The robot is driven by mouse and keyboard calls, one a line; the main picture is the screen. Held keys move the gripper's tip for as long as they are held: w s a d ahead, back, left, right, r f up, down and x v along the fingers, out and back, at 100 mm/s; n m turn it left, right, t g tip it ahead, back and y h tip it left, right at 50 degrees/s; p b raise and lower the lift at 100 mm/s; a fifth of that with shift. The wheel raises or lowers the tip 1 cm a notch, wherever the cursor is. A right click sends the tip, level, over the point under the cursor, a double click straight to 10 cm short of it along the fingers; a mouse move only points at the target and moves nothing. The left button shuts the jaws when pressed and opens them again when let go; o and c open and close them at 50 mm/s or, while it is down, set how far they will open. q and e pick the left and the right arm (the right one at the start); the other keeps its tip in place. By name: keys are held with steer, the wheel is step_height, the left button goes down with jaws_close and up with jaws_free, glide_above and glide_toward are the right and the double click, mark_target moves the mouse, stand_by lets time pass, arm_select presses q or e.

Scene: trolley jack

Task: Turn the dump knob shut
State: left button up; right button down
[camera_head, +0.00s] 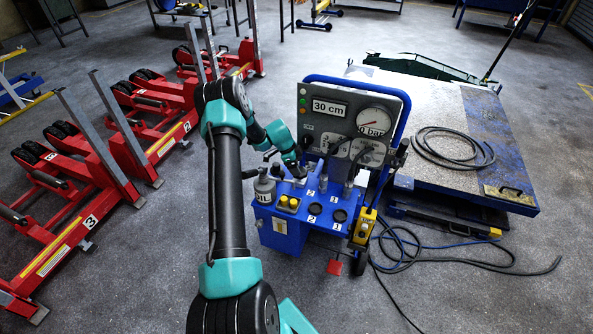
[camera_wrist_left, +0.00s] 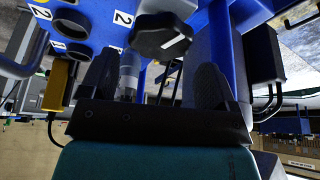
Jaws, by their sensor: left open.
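The dump knob (camera_wrist_left: 162,37) is a black lobed knob with a white pointer line, seen in the left wrist view on the blue pump unit (camera_head: 281,231). My left gripper (camera_head: 298,172) reaches over the unit's top in the head view. In the left wrist view my left gripper (camera_wrist_left: 154,72) has its two dark fingers apart, with the knob just beyond the fingertips and roughly between them. The fingers do not appear closed on anything. In the head view I cannot make out this knob; my arm and gripper cover that area. My right gripper is not in view.
The panel carries a 30 cm display (camera_head: 329,108) and a bar gauge (camera_head: 374,121). A grey oil bottle (camera_head: 264,189) and yellow buttons (camera_head: 288,203) stand near my arm. Red wheeled lifts (camera_head: 68,226) are left. Hoses (camera_head: 455,262) lie right of the unit.

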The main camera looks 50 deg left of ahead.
arm_select(q)
steer(key=shift+x, duration=1.85)
steer(key=shift+c, duration=0.5)
steer(key=c, duration=0.6)
steer(key=shift+o, duration=0.2)
steer(key=shift+m, duration=0.8)
steer(key=shift+h, duration=0.3)
steer(key=o, duration=0.7)
steer(key=shift+c, duration=0.2)
